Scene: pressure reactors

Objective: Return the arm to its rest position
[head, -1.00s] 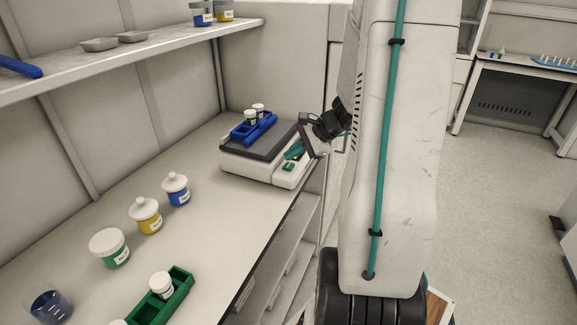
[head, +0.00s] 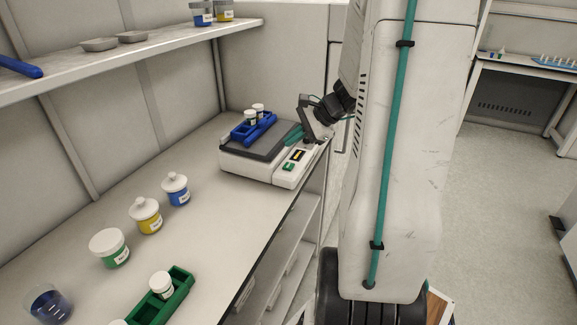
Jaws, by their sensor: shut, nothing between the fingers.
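My arm (head: 395,160) stands upright at the right of the head view, a white link with a teal cable. My gripper (head: 291,137) shows small at the end of its dark wrist. Its teal fingers are over the right rear part of a white machine (head: 235,163) with a dark top. The fingers look shut and empty, and seem apart from the machine.
A blue rack (head: 262,128) with white-capped vials stands on the machine, just left of my fingers. Yellow (head: 150,223), blue (head: 179,195) and green (head: 115,256) jars and a green rack (head: 178,292) stand on the bench. A shelf (head: 160,45) hangs above.

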